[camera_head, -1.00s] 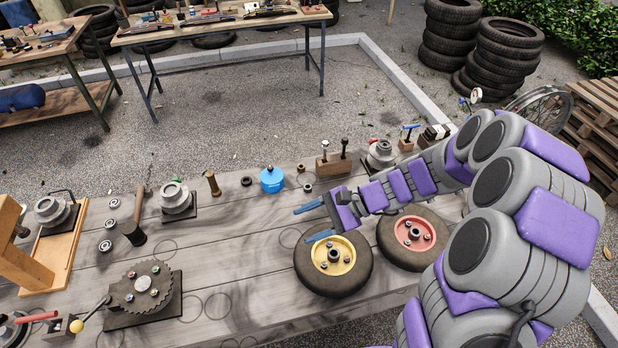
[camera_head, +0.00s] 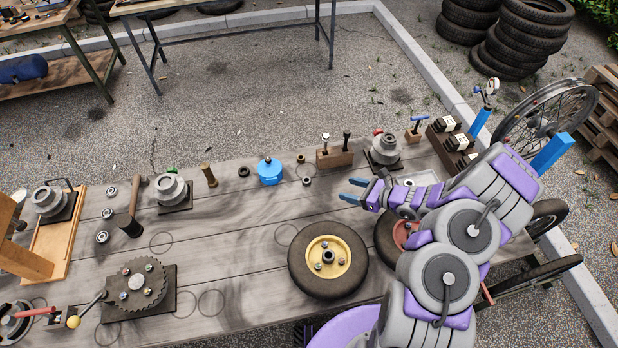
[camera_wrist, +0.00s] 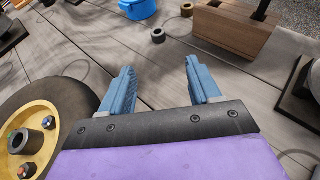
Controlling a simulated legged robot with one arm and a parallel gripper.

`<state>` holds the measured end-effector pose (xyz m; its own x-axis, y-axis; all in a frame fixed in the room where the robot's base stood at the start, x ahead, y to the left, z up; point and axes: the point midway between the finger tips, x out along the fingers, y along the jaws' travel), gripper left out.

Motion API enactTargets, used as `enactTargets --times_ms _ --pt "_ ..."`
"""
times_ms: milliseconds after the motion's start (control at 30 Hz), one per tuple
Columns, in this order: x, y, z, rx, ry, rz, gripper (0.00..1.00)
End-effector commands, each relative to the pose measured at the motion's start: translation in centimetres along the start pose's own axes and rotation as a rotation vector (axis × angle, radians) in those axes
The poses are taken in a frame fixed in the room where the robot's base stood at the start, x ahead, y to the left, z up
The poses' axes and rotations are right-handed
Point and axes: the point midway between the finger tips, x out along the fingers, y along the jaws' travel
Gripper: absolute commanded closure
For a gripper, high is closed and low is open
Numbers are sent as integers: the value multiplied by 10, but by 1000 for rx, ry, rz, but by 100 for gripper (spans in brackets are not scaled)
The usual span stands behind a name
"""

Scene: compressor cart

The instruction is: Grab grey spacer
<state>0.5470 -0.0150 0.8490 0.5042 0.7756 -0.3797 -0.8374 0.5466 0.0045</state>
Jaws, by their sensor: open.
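A small grey ring (camera_head: 307,181), which looks like the grey spacer, lies on the wooden bench in front of the wooden block. It also shows in the wrist view (camera_wrist: 158,35), beyond my fingertips. My gripper (camera_head: 353,190) is open and empty, to the right of this ring and apart from it. In the wrist view, its blue fingers (camera_wrist: 160,82) are spread with bare planks between them. A similar brownish ring (camera_head: 301,158) lies just behind the grey one.
The wooden block (camera_head: 335,158) with upright pins stands behind the ring. A blue round container (camera_head: 270,172) is left of it. The yellow-hubbed wheel (camera_head: 328,285) lies in front. A grey stepped pulley (camera_head: 384,150) stands to the right. Planks between ring and gripper are clear.

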Motion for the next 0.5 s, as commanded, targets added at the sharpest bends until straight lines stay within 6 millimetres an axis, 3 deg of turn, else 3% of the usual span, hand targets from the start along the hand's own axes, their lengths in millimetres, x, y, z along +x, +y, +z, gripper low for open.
enactTargets --times_ms 500 --pt "95 -1 -3 -3 -3 7 38"
